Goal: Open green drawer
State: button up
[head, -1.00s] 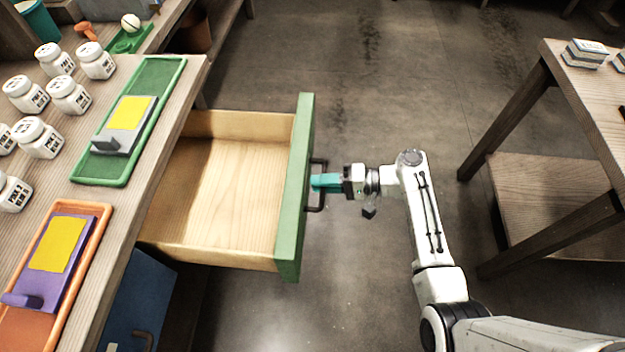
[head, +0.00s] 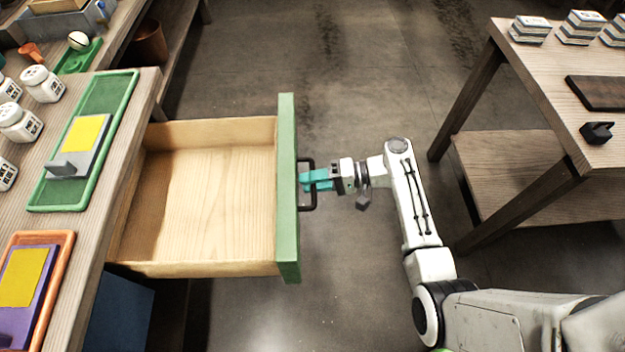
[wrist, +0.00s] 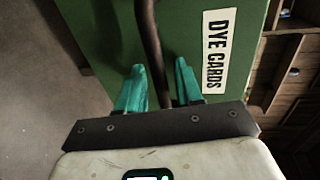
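The green drawer (head: 288,200) stands pulled far out from the wooden counter at left in the head view. Its pale wooden inside is empty. Its green front carries a dark bar handle (head: 313,207). My gripper (head: 308,180) is at the handle, with its teal fingers apart. In the wrist view the handle (wrist: 151,45) passes between the two spread fingers (wrist: 160,70), with gaps beside it. The green front there bears a label reading "DYE CARDS" (wrist: 217,50).
A green tray (head: 100,100) and an orange tray (head: 62,262) holding blocks lie on the counter, near white jars (head: 42,84). A wooden table (head: 545,80) with stacked blocks stands at right. Bare floor lies between drawer and table.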

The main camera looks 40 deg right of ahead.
jog(key=shift+d, duration=0.1)
jog(key=v, duration=1)
jog(key=shift+s+d, duration=0.2)
jog(key=shift+d, duration=0.05)
dwell(0.3)
